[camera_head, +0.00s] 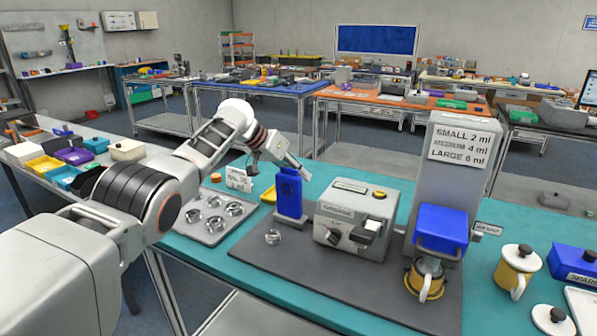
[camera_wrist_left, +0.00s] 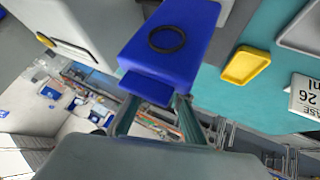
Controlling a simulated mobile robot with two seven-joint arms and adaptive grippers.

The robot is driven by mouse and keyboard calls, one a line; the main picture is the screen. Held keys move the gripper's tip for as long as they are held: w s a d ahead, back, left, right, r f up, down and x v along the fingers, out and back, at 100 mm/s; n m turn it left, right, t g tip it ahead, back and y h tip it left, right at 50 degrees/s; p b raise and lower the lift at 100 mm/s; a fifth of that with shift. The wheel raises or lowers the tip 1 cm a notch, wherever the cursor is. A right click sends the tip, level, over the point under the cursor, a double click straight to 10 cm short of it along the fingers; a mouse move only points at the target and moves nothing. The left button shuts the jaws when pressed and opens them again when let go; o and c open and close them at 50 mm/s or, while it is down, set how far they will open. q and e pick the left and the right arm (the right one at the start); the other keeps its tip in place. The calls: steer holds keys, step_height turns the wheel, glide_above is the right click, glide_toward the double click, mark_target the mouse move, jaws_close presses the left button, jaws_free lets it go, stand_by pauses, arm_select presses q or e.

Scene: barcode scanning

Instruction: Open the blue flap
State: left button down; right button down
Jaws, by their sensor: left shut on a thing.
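A blue upright block (camera_head: 289,196) stands on the dark mat, left of the grey machine. In the left wrist view the blue block (camera_wrist_left: 172,48) shows a black ring on its face and a narrower end piece. My left gripper (camera_head: 302,174) reaches to the top of this block from behind. Its fingers (camera_wrist_left: 156,103) are shut on the block's narrow end. A blue box-shaped cover (camera_head: 441,227) with a grey handle sits on the front of the tall grey dispenser (camera_head: 441,160), above a cup. I cannot tell which blue part is the flap. My right gripper is out of view.
A grey machine (camera_head: 356,220) with a yellow button stands right of the blue block. A grey tray (camera_head: 195,232) with several metal rings lies to the left. A small metal piece (camera_head: 272,237) lies on the mat (camera_head: 300,262). A white-and-yellow lidded pot (camera_head: 515,268) stands right.

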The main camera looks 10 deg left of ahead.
arm_select(q)
steer(key=shift+s+a+f, duration=0.1)
steer(key=shift+a+f, duration=0.05)
steer(key=shift+f, duration=0.3)
steer(key=shift+s+a+f, duration=0.1)
steer(key=shift+a+f, duration=0.05)
steer(key=shift+f, duration=0.3)
steer(key=c, duration=2.1)
jaws_free()
steer(key=o, duration=0.3)
steer(key=shift+w+a, duration=0.1)
steer(key=shift+w, duration=0.05)
steer(key=shift+w+d+r, duration=0.1)
steer(key=shift+d+r, duration=0.1)
steer(key=shift+r, duration=0.1)
steer(key=shift+r, duration=0.15)
steer(key=v, duration=1.1)
steer(key=shift+a+r, duration=0.25)
steer(key=shift+r, duration=0.05)
